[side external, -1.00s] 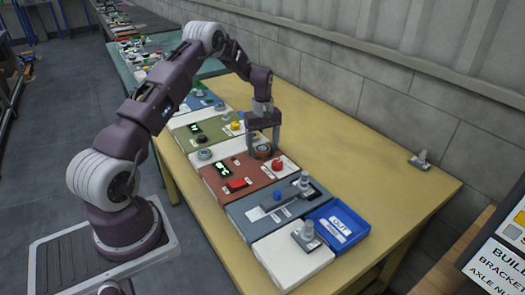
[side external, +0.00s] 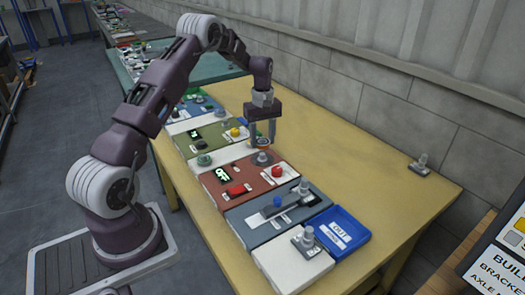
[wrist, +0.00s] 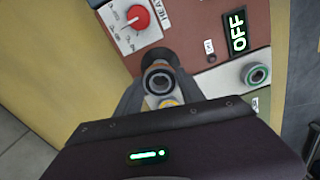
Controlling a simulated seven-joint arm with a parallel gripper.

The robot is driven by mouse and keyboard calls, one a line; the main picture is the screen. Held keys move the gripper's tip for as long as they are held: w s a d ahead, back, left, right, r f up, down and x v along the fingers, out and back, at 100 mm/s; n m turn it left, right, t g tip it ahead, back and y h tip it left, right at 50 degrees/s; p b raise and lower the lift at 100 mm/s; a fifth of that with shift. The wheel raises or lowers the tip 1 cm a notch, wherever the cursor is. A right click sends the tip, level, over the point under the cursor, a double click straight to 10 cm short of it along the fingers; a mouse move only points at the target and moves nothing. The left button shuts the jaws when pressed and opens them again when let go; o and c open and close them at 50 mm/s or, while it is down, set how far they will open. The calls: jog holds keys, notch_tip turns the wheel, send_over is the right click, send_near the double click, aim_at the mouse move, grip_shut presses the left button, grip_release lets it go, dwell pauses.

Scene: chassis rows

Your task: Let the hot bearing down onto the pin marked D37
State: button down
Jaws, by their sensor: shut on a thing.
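My gripper (side external: 262,141) is shut on the bearing (wrist: 160,80), a dark ring with a brownish rim, and holds it above the brick-red panel (side external: 232,196). In the wrist view the ring sits between the two fingers, and the fingers hide part of it. Grey upright pins stand on the slate panel (side external: 304,187), on the near white block (side external: 308,234) and on a small plate at the table's wall side (side external: 422,161). No D37 mark is readable, so I cannot tell which pin bears it.
The red panel has a grey round plate (side external: 263,158), red controls (side external: 237,190) and a display (side external: 222,175) reading OFF. A green ring (side external: 204,160) sits on the white panel behind. A blue tray (side external: 337,232) lies beside the near block.

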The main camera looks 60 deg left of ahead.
jog(key=r, duration=0.2)
jog(key=d+r, duration=0.1)
jog(key=r, duration=0.1)
jog(key=shift+w+d+r, duration=0.1)
jog(key=shift+w+r, duration=0.05)
jog(key=shift+r, duration=0.15)
jog(key=w+d, duration=0.1)
jog(key=d, duration=0.9)
jog(key=r, duration=0.1)
send_over(305, 180)
jog(key=shift+w+a, duration=0.1)
jog(key=shift+a, duration=0.05)
jog(key=shift+d, duration=0.2)
jog(key=shift+f, duration=3.3)
jog(key=c, duration=0.6)
grip_release()
jog(key=shift+c, duration=0.2)
